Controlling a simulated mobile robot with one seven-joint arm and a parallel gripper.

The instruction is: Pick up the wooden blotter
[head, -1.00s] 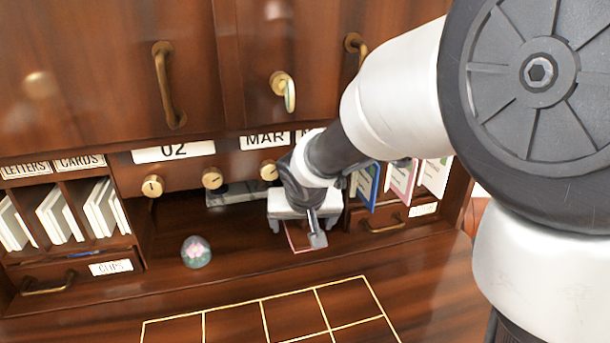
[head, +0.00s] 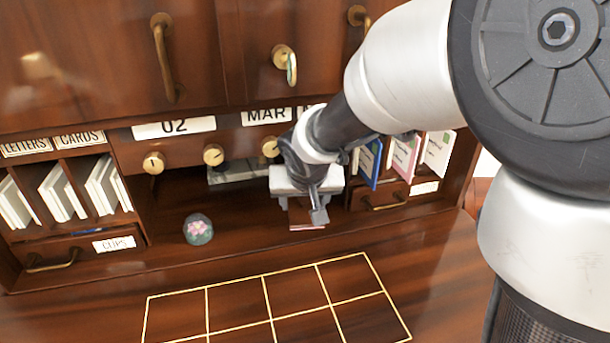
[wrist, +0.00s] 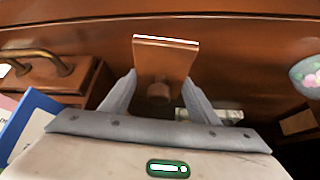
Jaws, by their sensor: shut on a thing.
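The wooden blotter (wrist: 165,58) shows in the wrist view as a reddish-brown block with a pale far edge and a round knob below. The two fingers of my gripper (wrist: 158,90) stand on either side of the knob, shut on the blotter. In the head view my gripper (head: 306,212) is in the desk's middle recess, and only a reddish strip of the blotter (head: 307,227) shows beneath it. The gripper and arm hide the rest. I cannot tell whether the blotter is touching the desk surface.
A glass paperweight with a pink flower (head: 198,229) sits left of my gripper. Upright cards (head: 403,160) and a drawer handle (head: 385,204) are close on the right. Letter slots (head: 60,193) stand at far left. The gold-gridded desktop (head: 240,290) in front is clear.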

